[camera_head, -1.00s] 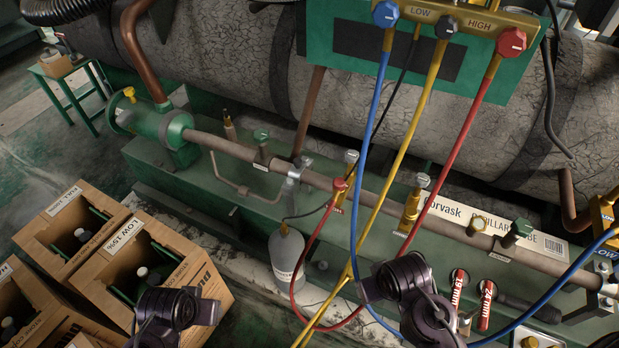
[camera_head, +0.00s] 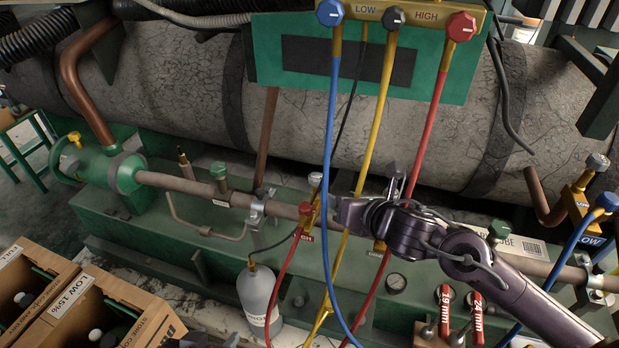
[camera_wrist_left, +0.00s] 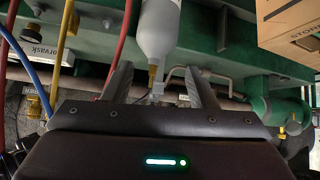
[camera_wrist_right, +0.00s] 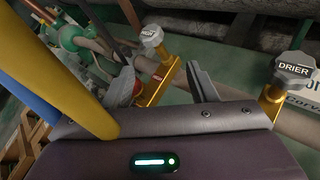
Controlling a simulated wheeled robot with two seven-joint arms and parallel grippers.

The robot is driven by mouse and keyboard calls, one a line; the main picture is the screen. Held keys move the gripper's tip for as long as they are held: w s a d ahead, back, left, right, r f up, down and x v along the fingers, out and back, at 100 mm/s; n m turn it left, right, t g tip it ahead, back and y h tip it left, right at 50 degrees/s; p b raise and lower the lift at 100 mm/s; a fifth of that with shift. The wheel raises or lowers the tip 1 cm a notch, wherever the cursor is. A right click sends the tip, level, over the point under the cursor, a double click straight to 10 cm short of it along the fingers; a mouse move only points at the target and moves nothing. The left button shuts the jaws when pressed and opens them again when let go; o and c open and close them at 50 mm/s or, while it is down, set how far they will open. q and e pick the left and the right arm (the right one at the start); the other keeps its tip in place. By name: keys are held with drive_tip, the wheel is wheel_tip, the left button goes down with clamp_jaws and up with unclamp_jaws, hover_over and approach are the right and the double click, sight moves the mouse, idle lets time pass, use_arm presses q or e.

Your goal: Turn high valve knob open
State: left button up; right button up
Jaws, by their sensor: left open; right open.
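The high valve knob (camera_head: 461,26) is red and sits at the right end of the brass manifold (camera_head: 408,14), beside the HIGH label. A red hose (camera_head: 427,125) hangs below it. My right gripper (camera_head: 362,183) is in the middle of the head view, below and left of the knob, apart from it. In the right wrist view its fingers (camera_wrist_right: 163,78) are open, with grey-capped brass valves beyond. My left gripper (camera_wrist_left: 155,72) is open in the left wrist view, with a grey cylinder (camera_wrist_left: 156,30) beyond its fingers.
Blue (camera_head: 332,120) and yellow (camera_head: 379,120) hoses hang from the manifold near my right gripper. A copper pipe (camera_head: 285,208) with several brass valves runs across the green base. Cardboard boxes (camera_head: 110,300) stand at lower left. Red-handled 19 mm and 24 mm tools (camera_head: 476,318) stand at lower right.

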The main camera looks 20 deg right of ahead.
sight(318, 177)
drive_tip(key=w+n, duration=0.1)
drive_tip(key=w, duration=0.1)
drive_tip(key=w+a+n, duration=0.1)
drive_tip(key=w+n, duration=0.1)
drive_tip(key=w, duration=0.1)
drive_tip(key=w+n+y+b, duration=0.1)
drive_tip(key=w+n, duration=0.1)
drive_tip(key=shift+w+a+f, duration=0.3)
drive_tip(key=shift+a+f, duration=0.1)
drive_tip(key=shift+w+a+f, duration=0.15)
drive_tip(key=shift+w, duration=0.15)
use_arm(q)
drive_tip(key=w+d+r+t+h, duration=0.2)
drive_tip(key=w+r+t, duration=0.2)
drive_tip(key=r, duration=0.3)
drive_tip(key=shift+w+d+r+t, duration=0.2)
drive_tip(key=shift+w+d+t, duration=0.1)
drive_tip(key=shift+d+t, duration=0.1)
use_arm(e)
drive_tip(key=c, duration=1)
